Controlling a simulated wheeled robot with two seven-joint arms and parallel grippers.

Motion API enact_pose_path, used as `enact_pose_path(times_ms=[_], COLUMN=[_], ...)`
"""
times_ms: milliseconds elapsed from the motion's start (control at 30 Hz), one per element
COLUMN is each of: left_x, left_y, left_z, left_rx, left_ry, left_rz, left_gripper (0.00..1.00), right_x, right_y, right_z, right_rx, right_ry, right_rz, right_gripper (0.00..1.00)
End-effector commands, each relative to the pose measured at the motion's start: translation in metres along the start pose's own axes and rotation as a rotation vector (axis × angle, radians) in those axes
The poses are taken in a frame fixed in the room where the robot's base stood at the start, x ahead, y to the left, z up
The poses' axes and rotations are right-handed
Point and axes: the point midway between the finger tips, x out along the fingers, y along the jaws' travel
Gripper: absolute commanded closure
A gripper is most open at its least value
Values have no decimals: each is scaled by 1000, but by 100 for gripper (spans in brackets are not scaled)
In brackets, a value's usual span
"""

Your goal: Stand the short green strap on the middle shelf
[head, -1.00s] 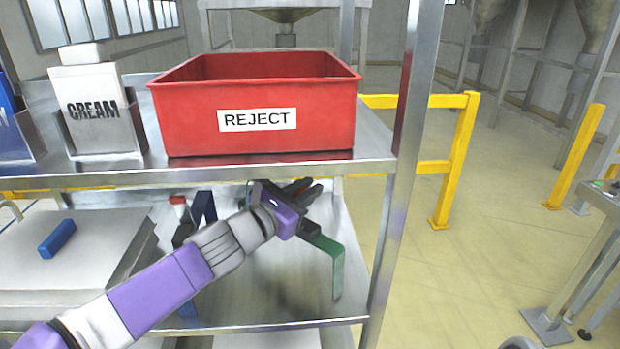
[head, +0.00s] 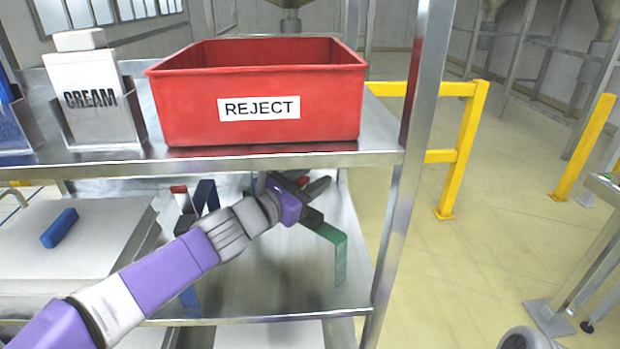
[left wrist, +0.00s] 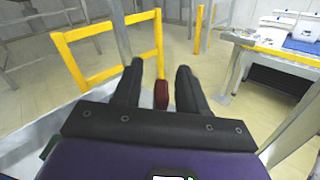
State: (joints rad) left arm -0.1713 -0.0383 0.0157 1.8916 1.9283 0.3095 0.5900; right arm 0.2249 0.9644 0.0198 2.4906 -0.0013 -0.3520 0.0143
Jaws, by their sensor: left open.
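The short green strap (head: 340,258) is bent like an upside-down L on the middle shelf (head: 270,290), near its right end. One leg hangs down toward the shelf surface; the other runs up-left to a dark part beside my left gripper (head: 308,185). I cannot tell whether the strap touches the gripper. The gripper is open under the upper shelf, its black fingers pointing right. In the left wrist view the fingers (left wrist: 160,88) are apart, with a small red thing (left wrist: 161,95) showing between them. My right gripper is out of view.
A red REJECT bin (head: 260,105) and a CREAM container (head: 95,100) stand on the upper shelf close above my arm. A dark blue strap (head: 206,196) stands behind my arm. A metal post (head: 405,180) bounds the shelf on the right.

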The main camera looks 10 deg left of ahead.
Motion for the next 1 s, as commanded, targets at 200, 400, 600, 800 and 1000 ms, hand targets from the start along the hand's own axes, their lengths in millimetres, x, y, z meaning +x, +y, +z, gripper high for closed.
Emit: enact_pose_path(times_ms=[200,400,600,800,1000], left_x=[-28,-69,-103,-118,-120], left_y=[1,1,1,1,0], left_z=[3,4,3,2,1], left_rx=[1,1,1,1,0], left_ry=[-2,-1,-1,0,0], left_rz=[3,3,2,1,-1], left_gripper=[58,58,58,58,58], right_x=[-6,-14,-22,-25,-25], right_y=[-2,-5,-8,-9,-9], right_z=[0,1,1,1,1], right_rx=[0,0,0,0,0], right_ry=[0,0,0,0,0], right_rz=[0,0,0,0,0], right_gripper=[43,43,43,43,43])
